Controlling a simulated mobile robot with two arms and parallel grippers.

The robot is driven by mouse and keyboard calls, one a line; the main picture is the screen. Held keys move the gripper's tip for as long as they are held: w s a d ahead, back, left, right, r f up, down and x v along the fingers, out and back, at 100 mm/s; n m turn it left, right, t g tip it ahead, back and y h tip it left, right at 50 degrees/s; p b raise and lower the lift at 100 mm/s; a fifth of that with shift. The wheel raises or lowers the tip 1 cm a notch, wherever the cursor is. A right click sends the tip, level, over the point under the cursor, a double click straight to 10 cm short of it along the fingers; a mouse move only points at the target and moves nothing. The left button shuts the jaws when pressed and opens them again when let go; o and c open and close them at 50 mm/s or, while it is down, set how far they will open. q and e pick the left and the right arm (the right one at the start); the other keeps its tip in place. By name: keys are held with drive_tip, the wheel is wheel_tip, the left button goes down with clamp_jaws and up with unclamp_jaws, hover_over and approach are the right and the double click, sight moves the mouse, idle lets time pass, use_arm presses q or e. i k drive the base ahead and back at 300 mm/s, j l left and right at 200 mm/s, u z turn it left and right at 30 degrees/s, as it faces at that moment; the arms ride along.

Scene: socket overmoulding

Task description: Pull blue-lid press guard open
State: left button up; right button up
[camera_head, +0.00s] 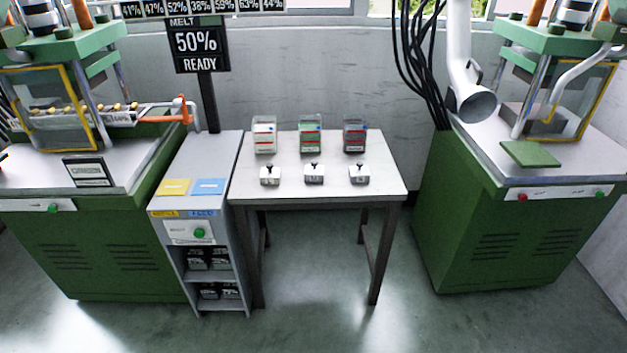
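Two green presses stand at the sides. The left press (85,48) has a yellow-framed clear guard (84,108) in front of its columns. The right press (540,38) has a similar yellow-framed guard (600,105) near the picture's right edge, with a grey block (540,119) beside it between the columns. I see no blue lid on either press, so I cannot tell which one the task names. Whether either guard is open or shut is unclear. Neither of my grippers can be made out.
A white table (330,190) between the presses bears three small bins and three small metal pieces. A grey stand (225,165) with yellow and blue pads adjoins the left press. A white duct (468,85) hangs by the right press. The front floor is clear.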

sight(614, 65)
drive_tip(key=z, duration=1.4)
drive_tip(key=i+z, duration=0.15)
drive_tip(key=i, duration=0.85)
